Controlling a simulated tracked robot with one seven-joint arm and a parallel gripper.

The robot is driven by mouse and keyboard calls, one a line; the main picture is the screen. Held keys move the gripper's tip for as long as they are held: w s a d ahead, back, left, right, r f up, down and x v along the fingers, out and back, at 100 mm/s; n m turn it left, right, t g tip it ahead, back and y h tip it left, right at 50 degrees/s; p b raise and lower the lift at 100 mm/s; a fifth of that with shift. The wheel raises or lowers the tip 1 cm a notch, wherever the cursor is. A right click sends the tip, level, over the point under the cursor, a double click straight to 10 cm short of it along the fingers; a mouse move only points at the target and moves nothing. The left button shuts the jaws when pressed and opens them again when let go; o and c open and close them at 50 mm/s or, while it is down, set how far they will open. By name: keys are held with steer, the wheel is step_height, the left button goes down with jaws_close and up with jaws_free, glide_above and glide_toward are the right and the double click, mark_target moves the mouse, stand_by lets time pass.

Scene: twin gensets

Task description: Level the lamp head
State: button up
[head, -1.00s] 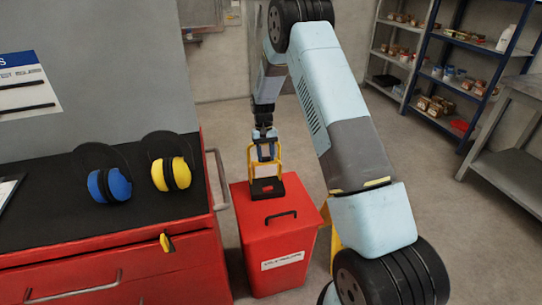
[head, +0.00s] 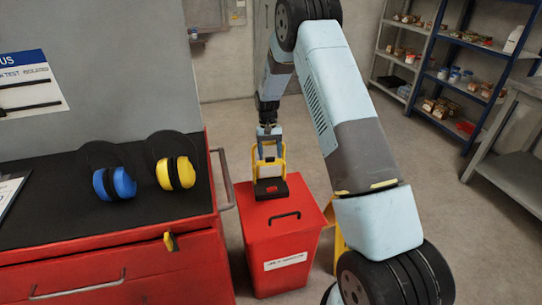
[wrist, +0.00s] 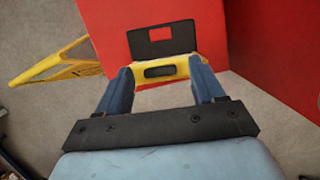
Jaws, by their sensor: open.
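The lamp stands on the lid of a red bin. It has a yellow frame (head: 282,164) and a black part (head: 270,190) low on it; I cannot tell the head's tilt. In the wrist view, the yellow bar with a black grip (wrist: 160,71) crosses between the fingers, and a black plate (wrist: 180,45) with a red-showing opening lies beyond. My gripper (head: 268,158) points down at the top of the frame. In the wrist view, my gripper (wrist: 160,80) is open, with one blue finger on each side of the bar's grip. Finger contact is unclear.
The red bin (head: 300,240) stands beside a red cabinet (head: 130,265) with a black top. Blue (head: 115,183) and yellow (head: 176,173) ear defenders lie on it. A yellow stand (wrist: 55,62) is near the bin. Shelves (head: 465,75) stand at the back right.

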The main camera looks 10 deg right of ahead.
mark_target(269, 164)
steer(key=v, duration=1.2)
steer(key=shift+w+r, duration=0.15)
steer(key=shift+r, duration=0.1)
